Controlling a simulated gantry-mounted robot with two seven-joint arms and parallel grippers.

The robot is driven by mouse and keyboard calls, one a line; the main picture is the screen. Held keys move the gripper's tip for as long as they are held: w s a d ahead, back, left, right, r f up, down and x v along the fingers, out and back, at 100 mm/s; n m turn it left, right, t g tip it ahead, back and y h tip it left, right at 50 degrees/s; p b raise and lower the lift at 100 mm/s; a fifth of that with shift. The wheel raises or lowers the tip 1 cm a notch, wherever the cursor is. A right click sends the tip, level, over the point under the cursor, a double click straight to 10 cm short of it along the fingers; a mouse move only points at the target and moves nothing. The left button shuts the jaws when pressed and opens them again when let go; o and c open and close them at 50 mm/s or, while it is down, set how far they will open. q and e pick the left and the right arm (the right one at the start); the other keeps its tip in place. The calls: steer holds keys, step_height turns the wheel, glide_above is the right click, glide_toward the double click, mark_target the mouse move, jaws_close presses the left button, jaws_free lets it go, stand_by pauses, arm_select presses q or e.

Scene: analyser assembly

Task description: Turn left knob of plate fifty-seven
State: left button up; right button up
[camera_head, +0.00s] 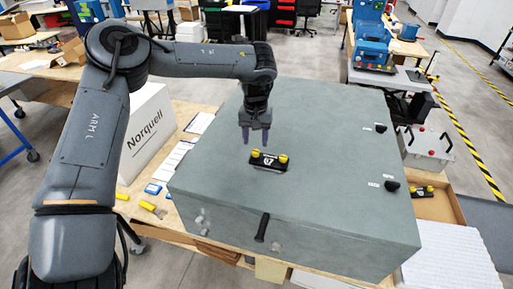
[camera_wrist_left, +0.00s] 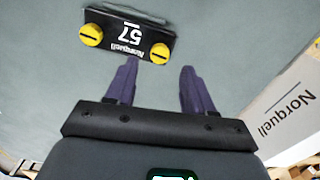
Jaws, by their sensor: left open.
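Plate fifty-seven (camera_head: 268,163) is a small black plate on top of the large grey box, with a yellow knob at each end. Its left knob (camera_head: 256,153) and right knob (camera_head: 283,158) both show in the head view. In the left wrist view the plate (camera_wrist_left: 127,37) appears upside down, so the left knob (camera_wrist_left: 160,53) is on the right there and the right knob (camera_wrist_left: 91,34) on the left. My left gripper (camera_head: 255,142) is open and empty, pointing down just behind the left knob. In the left wrist view its purple fingers (camera_wrist_left: 159,68) lie apart below that knob, not around it.
The grey box (camera_head: 215,165) has a flat, mostly clear top. Black knobs (camera_head: 381,128) (camera_head: 392,186) sit near its right side, and a black handle (camera_head: 262,228) is on its front. A white Norquell box (camera_head: 148,135) stands at the left.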

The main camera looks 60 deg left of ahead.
mark_target(256, 151)
arm_select(q)
steer(key=shift+f, duration=2.35)
jaws_close()
steer(key=shift+m, duration=0.3)
